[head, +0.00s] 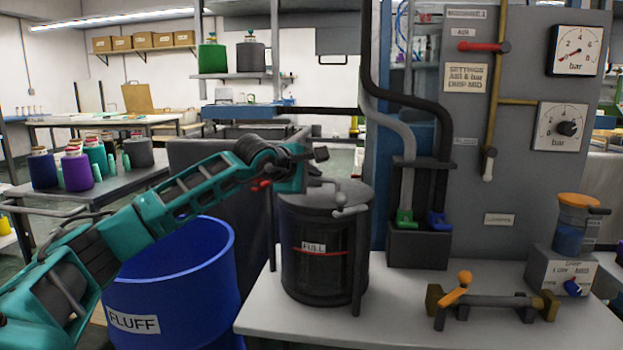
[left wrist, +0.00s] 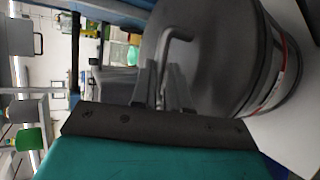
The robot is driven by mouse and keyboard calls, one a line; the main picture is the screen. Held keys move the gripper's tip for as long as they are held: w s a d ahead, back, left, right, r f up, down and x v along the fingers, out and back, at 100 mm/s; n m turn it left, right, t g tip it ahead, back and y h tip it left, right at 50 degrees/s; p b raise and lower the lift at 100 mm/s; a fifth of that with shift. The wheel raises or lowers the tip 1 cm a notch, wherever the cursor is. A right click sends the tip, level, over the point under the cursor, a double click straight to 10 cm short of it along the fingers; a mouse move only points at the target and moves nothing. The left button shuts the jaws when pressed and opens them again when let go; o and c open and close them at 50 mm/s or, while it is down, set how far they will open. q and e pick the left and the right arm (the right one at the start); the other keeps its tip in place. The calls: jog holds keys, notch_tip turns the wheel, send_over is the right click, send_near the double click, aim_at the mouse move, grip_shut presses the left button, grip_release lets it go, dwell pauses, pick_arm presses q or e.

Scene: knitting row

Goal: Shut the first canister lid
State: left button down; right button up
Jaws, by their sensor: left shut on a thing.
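The canister (head: 302,265) is a dark cylinder with a window, a red line and a "FULL" label, standing on the grey bench. Its grey lid (head: 352,190) lies roughly level over the top; I cannot tell whether it is fastened. My left gripper (head: 312,183) is at the lid's left side. In the left wrist view, the left gripper's fingers (left wrist: 161,88) are closed on a bent grey handle (left wrist: 180,36) beside the round lid (left wrist: 215,50). The grip itself is partly hidden in the head view. My right gripper is in neither view.
A blue "FLUFF" bin (head: 185,275) stands below my left arm. To the right are a hose holder (head: 418,250), a pipe with an orange-handled valve (head: 490,300), and an orange-topped cup (head: 572,225). The bench front (head: 390,320) is clear.

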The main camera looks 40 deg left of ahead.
pick_arm(q)
jog(key=shift+s+d+f+g, duration=0.1)
jog(key=shift+d+f+g, duration=0.05)
jog(key=shift+f, duration=0.45)
jog(key=shift+d+f+g, duration=0.15)
jog(key=shift+f, duration=0.4)
jog(key=c, duration=1.6)
grip_release()
jog(key=shift+o, duration=1)
jog(key=shift+s, duration=0.15)
jog(key=shift+s+a+r, duration=0.1)
jog(key=a+v, duration=0.1)
jog(key=v, duration=1.2)
jog(key=shift+d+r, duration=0.3)
jog(key=shift+r, duration=0.1)
